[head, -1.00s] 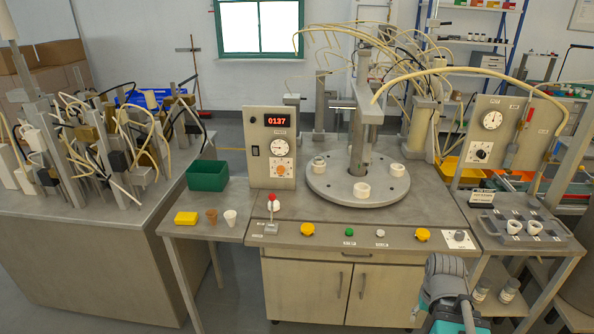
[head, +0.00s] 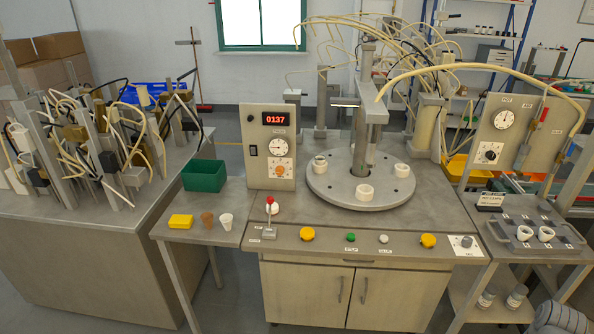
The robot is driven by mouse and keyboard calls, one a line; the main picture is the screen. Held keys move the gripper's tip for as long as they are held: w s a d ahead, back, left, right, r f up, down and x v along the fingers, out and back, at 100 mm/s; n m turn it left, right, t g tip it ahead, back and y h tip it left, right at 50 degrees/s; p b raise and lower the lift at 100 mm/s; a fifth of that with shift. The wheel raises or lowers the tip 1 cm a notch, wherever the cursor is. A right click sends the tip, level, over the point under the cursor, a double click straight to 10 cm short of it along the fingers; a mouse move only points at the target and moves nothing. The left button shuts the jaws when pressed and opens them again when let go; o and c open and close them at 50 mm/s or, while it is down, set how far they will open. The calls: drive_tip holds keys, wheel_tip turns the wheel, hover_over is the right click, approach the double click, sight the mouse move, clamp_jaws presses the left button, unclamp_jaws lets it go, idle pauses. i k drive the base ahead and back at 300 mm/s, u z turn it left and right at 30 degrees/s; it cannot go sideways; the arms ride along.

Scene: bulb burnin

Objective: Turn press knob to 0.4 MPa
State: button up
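A grey control panel (head: 268,160) stands upright at the back left of the bench. It carries a red display reading 0137 (head: 276,119), a round white gauge (head: 277,146) and an orange knob (head: 280,169) below it. A second panel (head: 521,132) at the right has a round gauge (head: 504,119) and a black knob (head: 489,153). The labels and gauge values are too small to read, so I cannot tell which knob is the press knob. My gripper is not in view; only a grey part of my arm shows at the lower right corner.
A round turntable (head: 330,193) with white cups and a column stands mid-bench. A red-topped lever (head: 270,216) and several buttons line the front edge. A green bin (head: 204,176) is at left, a tray (head: 568,237) at right. The floor at lower left is clear.

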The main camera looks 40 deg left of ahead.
sight(280, 170)
drive_tip(key=z, duration=1.25)
drive_tip(key=k, duration=1.2)
drive_tip(key=u, duration=1.65)
